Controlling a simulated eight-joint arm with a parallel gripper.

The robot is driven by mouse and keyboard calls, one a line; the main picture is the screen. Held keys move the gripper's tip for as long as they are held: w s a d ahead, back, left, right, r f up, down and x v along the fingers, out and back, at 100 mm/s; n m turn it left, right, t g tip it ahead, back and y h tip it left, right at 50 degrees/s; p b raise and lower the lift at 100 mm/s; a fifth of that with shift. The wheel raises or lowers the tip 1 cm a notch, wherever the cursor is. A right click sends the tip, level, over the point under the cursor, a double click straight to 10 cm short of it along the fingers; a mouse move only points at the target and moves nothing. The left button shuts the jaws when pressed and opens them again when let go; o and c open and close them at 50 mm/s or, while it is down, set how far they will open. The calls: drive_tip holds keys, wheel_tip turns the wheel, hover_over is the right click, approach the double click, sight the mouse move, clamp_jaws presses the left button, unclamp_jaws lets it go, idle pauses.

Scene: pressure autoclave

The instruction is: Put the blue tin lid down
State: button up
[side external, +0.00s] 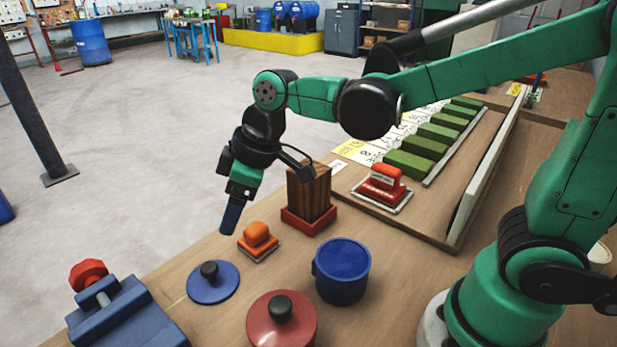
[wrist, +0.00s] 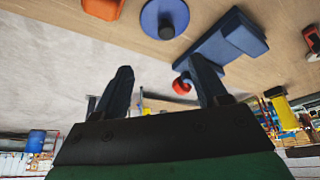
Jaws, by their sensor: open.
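The blue tin lid (side external: 213,282), a flat blue disc with a black knob, lies on the wooden bench near its front edge. It also shows at the top of the wrist view (wrist: 165,14). My gripper (side external: 231,216) is above the bench edge, up and to the right of the lid in the side view, apart from it. In the wrist view my gripper's two dark fingers (wrist: 163,88) are spread with nothing between them. The blue tin (side external: 343,272) stands to the right of the lid; its inside cannot be made out clearly.
An orange-handled block (side external: 258,241) sits just beyond the blue lid. A wooden block in a red base (side external: 309,198) stands behind. A blue vise-like device (side external: 128,316) is at left.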

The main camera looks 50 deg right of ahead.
drive_tip(key=s+d+m+t+h, duration=0.3)
drive_tip(key=s+d+m, duration=0.3)
drive_tip(key=d+m, duration=0.2)
drive_tip(key=d, duration=0.2)
drive_tip(key=shift+s+d+r+t, duration=0.3)
